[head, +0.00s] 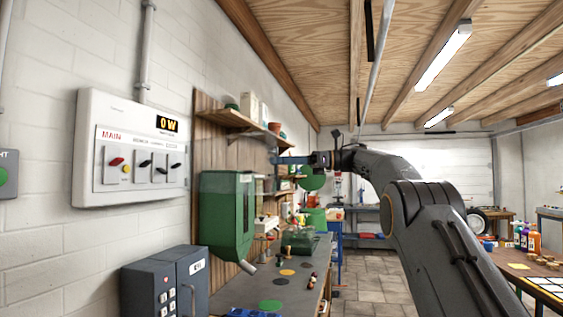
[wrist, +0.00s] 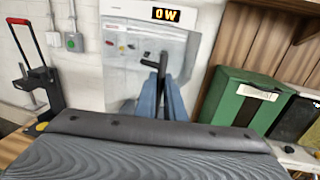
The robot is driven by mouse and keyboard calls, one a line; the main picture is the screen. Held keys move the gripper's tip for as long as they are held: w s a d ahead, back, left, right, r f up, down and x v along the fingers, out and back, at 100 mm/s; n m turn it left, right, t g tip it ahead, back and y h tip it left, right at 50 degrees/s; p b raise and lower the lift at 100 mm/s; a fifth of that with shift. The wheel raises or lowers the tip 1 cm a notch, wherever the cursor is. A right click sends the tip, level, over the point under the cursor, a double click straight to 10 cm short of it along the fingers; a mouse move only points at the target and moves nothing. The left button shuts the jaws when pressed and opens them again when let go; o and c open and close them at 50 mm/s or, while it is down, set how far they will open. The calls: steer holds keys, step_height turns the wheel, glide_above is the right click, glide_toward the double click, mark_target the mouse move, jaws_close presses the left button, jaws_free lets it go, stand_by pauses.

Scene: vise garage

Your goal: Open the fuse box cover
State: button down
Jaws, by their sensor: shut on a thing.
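The white fuse box (head: 88,150) is on the wall at the left of the head view, with its switches uncovered on its front. It also shows at the top of the wrist view (wrist: 125,8). Its clear cover (wrist: 185,50) shows as a see-through sheet there; in the head view a faint see-through sheet (head: 228,183) stands out from the box to the right. My gripper (wrist: 160,88) has blue fingers shut on the cover's black handle (wrist: 152,63). In the head view my gripper (head: 280,160) is well out to the right of the box.
A green cabinet (head: 228,215) hangs right of the fuse box, with a wooden shelf (head: 225,117) above. A grey box (head: 165,285) stands below left. The workbench (head: 250,290) holds small items. Floor (head: 375,270) is clear between the benches.

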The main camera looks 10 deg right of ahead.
steer(key=shift+a, duration=0.25)
steer(key=c, duration=2.2)
jaws_free()
steer(key=shift+a, duration=0.1)
steer(key=o, duration=0.3)
steer(key=shift+w+a+f, duration=0.1)
steer(key=shift+a, duration=0.25)
steer(key=shift+o, duration=0.2)
steer(key=s+d+b, duration=0.1)
steer(key=d, duration=0.7)
steer(key=shift+s+d+b, duration=0.25)
steer(key=shift+d+b, duration=0.1)
steer(key=shift+d, duration=0.05)
